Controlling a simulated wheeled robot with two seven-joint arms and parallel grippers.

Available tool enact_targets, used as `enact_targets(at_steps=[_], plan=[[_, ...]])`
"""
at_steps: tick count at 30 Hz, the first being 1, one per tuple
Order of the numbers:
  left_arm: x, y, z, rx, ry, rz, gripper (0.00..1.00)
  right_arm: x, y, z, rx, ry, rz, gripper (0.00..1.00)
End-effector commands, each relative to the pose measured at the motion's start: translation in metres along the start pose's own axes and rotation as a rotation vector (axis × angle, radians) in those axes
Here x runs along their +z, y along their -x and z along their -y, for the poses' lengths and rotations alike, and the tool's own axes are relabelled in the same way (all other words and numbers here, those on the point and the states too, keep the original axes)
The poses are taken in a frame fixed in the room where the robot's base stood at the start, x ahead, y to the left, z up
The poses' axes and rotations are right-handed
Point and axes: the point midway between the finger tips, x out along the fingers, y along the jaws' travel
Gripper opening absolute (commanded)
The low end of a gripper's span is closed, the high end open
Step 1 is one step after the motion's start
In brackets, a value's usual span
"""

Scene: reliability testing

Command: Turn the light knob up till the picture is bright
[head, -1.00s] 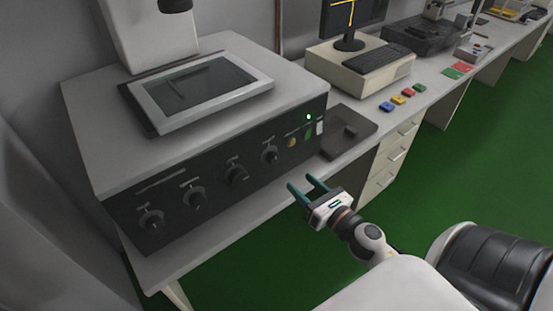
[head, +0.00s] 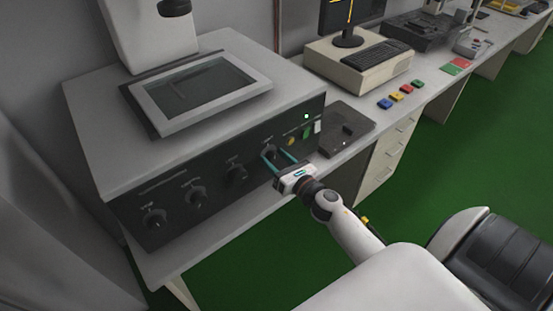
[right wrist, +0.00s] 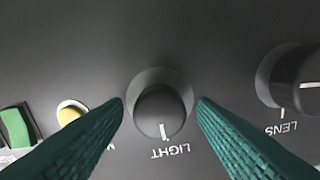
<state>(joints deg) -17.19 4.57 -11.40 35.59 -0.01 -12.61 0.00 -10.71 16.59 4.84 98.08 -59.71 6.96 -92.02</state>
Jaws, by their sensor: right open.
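The light knob (right wrist: 160,112) is a round black knob with a white pointer line, labelled LIGHT in the right wrist view. In the head view it is the rightmost knob (head: 269,151) on the dark front panel. My right gripper (head: 274,159) is open, with one green finger on either side of the light knob; I cannot tell whether they touch it. Its fingers also show in the right wrist view (right wrist: 161,112). The picture screen (head: 200,88) on top of the grey machine is dark grey with a faint darker shape. My left gripper is not in view.
A lens knob (right wrist: 298,80) sits beside the light knob. A yellow button (right wrist: 70,113) and a green switch (right wrist: 15,128) are on its other side. A dark plate (head: 346,130), coloured blocks (head: 396,97) and a keyboard (head: 374,62) lie along the bench.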

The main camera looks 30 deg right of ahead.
Motion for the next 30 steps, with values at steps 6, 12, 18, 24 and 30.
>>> enact_targets(at_steps=[6, 12, 18, 24, 30], plan=[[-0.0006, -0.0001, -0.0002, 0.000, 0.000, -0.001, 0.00, 0.0000, 0.0003, 0.0001, 0.000, -0.001, 0.000, 0.19], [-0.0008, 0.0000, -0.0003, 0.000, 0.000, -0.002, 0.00, 0.0000, 0.0004, 0.0000, 0.000, -0.004, 0.000, 0.07], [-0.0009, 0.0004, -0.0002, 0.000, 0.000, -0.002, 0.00, 0.0000, 0.0004, -0.0001, 0.000, -0.047, 0.000, 0.07], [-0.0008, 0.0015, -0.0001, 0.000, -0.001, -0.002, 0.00, 0.0001, 0.0004, -0.0004, 0.000, -0.163, 0.001, 0.07], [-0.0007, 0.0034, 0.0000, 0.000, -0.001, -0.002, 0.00, 0.0002, 0.0004, -0.0009, 0.000, -0.337, 0.001, 0.07]])
